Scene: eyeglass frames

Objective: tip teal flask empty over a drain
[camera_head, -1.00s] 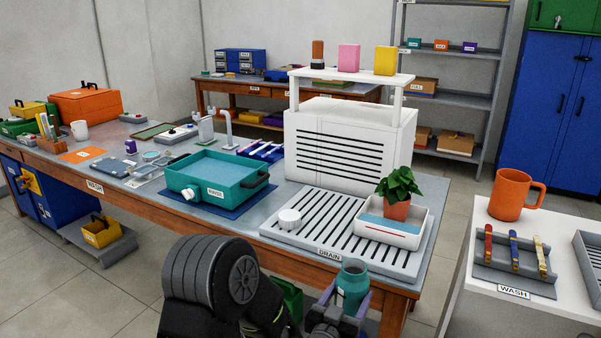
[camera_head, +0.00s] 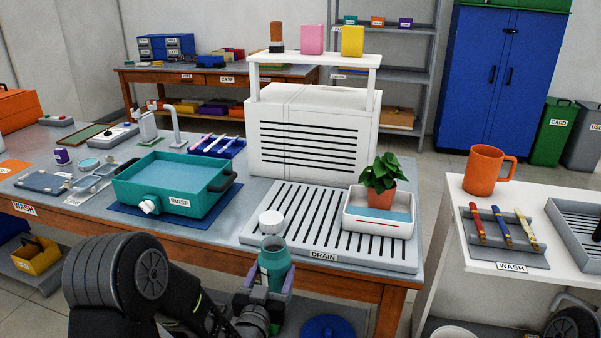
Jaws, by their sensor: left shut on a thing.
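The teal flask (camera_head: 274,262) is upright, with its open mouth facing up. My left gripper (camera_head: 266,291) is shut on it and holds it at the front edge of the bench, just in front of the drain. The grey slotted drain (camera_head: 258,237), labelled DRAIN, lies on the bench behind the flask. A white round cap (camera_head: 271,222) sits on the drain's left front part. What is inside the flask cannot be told. My right gripper is not in view.
A white tray (camera_head: 378,228) with a potted plant (camera_head: 380,180) covers the drain's right part. A white slatted cabinet (camera_head: 310,135) stands behind. A teal basin (camera_head: 170,185) is to the left. A white side table (camera_head: 470,240) with an orange mug (camera_head: 485,168) is at right.

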